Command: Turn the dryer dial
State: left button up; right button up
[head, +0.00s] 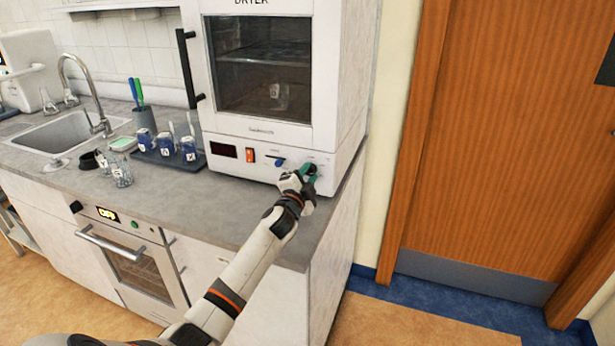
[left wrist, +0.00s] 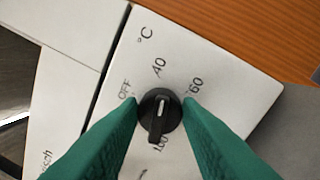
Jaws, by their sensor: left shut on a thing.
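The dryer (head: 262,75) is a white cabinet with a glass door, standing on the worktop. Its black dial (left wrist: 157,122) shows in the left wrist view between my green fingertips, with OFF, 40, 60 and 100 marked around it and a white line on its grip. The grip's long end lies towards the 100 mark; I cannot tell for sure which end is the pointer. My left gripper (head: 302,175) is at the right end of the dryer's front panel, shut on the dial, and hides it in the head view. My right gripper is not in view.
A blue knob (head: 280,163) and an orange switch (head: 249,155) sit left of my gripper on the panel. A dark tray (head: 170,158) with blue-labelled vessels and a glass beaker (head: 121,174) stand on the worktop. The worktop before the dryer is clear.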

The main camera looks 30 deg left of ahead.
pick_arm(q)
jog(key=m, duration=0.6)
jog(key=shift+h, duration=0.3)
jog(key=m+p, duration=0.1)
jog(key=m, duration=0.4)
jog(key=shift+a+m+h, duration=0.15)
jog(key=shift+m+h, duration=0.15)
jog(key=shift+m, duration=0.1)
jog(key=m+p, duration=0.1)
jog(key=m, duration=0.4)
jog(key=shift+m+p, duration=0.3)
jog(key=shift+p, duration=0.05)
jog(key=shift+a+f+m+h+p, duration=0.1)
jog(key=shift+m+h+p, duration=0.3)
jog(key=shift+m+p, duration=1.2)
jog(key=shift+m+b, duration=0.6)
jog(key=shift+m, duration=0.2)
jog(key=o, duration=1)
jog(key=shift+s, duration=0.1)
